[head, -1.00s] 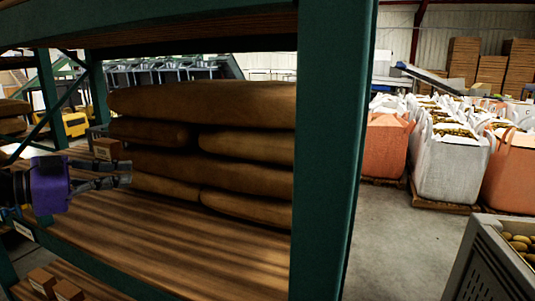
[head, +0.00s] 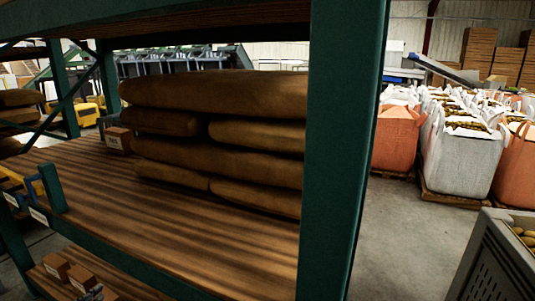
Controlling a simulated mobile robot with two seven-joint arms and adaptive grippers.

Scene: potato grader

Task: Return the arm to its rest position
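Neither of my grippers is in view, and no part of my arms can be made out for certain. The rack shelf (head: 190,225) in front of me is a wooden deck in a green frame. Filled brown sacks (head: 215,95) lie stacked on it. A small brown carton (head: 118,138) sits on the deck just left of the sacks.
A thick green rack post (head: 343,150) stands close on the right. Small cartons (head: 56,266) sit on the lower shelf. White and orange bulk bags (head: 462,155) stand behind open floor (head: 410,240). A grey crate (head: 495,260) is at lower right.

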